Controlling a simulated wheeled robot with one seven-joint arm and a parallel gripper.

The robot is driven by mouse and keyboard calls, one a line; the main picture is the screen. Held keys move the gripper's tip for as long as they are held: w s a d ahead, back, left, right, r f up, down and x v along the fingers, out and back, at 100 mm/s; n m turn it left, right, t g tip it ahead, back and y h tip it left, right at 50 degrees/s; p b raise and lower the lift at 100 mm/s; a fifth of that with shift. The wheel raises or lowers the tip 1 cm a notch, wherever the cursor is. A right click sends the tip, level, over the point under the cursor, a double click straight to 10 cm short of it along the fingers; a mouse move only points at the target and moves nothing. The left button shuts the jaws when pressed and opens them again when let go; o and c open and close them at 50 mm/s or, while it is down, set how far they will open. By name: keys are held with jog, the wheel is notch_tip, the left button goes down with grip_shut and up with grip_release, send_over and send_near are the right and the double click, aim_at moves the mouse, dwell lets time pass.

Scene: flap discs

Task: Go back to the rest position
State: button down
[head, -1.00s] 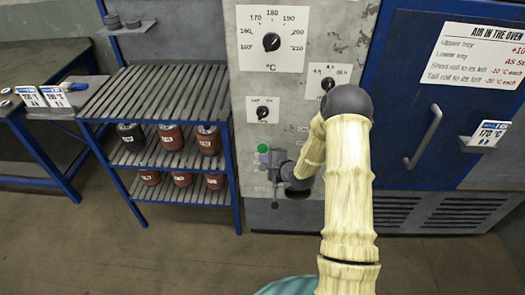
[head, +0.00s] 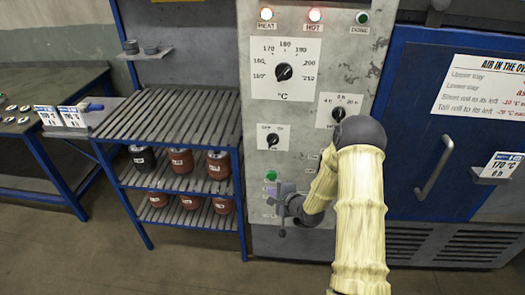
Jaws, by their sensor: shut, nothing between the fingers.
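My gripper (head: 279,204) is dark grey and shut, with nothing seen in it. It is at the lower part of the grey control panel (head: 350,75), just below a green button (head: 271,175). Whether it touches the panel cannot be told. My pale-sleeved arm reaches up from the bottom of the head view and bends down and left to the gripper. The arm covers part of the panel's lower right side.
The panel has a temperature dial (head: 284,72), a time knob (head: 338,113) and a switch knob (head: 272,141). A blue oven door (head: 465,130) with a handle (head: 433,167) stands right. A slatted rack (head: 165,115) with several rolls stands left. Floor is clear in front.

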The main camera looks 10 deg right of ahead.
jog(key=s+r+n+g+h, duration=0.1)
jog(key=s+r+n+g, duration=0.2)
jog(key=s, duration=0.6)
jog(key=s+r+n+g+h, duration=0.2)
jog(key=s+r+n+g, duration=0.1)
jog(key=s+r+n, duration=0.4)
jog(key=s+d+r+n+g+h, duration=0.1)
jog(key=s+r+n+g+h, duration=0.1)
jog(key=s+r+n, duration=0.4)
jog(key=s+g, duration=0.1)
jog(key=s, duration=0.4)
jog(key=shift+n, duration=0.3)
jog(key=shift+s, duration=0.1)
